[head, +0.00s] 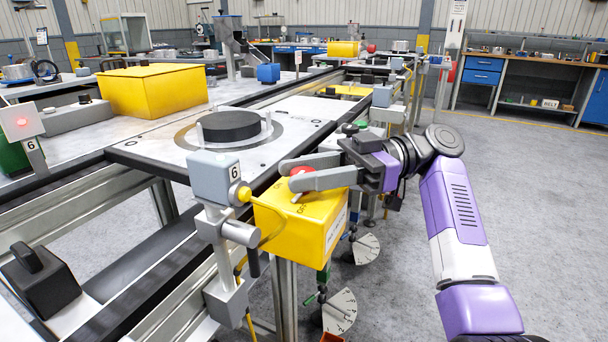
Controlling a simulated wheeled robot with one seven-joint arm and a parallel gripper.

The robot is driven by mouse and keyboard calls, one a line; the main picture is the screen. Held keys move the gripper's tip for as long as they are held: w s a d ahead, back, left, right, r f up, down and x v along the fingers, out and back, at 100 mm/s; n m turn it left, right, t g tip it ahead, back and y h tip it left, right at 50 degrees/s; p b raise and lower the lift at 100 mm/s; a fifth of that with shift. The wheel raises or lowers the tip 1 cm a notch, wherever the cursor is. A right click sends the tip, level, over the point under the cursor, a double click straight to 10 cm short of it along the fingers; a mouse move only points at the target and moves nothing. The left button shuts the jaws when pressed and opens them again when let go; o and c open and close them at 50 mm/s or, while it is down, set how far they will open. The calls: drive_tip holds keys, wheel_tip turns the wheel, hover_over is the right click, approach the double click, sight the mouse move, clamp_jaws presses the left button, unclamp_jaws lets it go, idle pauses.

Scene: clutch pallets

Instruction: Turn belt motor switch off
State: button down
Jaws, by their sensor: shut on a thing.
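The belt motor switch box (325,235) is a yellow box mounted at the near side of the conveyor frame, with dark lettering on its top that includes OFF. My gripper (288,175) reaches in from the right over the top of the box. Its two grey fingers are shut on the switch (301,171), whose red part shows between them. A small pale piece shows just below the nearer fingertip. The fingers hide most of the switch, so I cannot tell which way it is set.
A grey sensor box marked 6 (210,178) stands on a post just left of the yellow box. A dark round disc (231,126) lies on the plate behind. A yellow bin (153,90) stands back left. Grey floor (545,230) is open on the right.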

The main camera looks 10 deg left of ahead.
drive_tip(key=c, duration=1)
unclamp_jaws()
drive_tip(key=shift+v, duration=3.85)
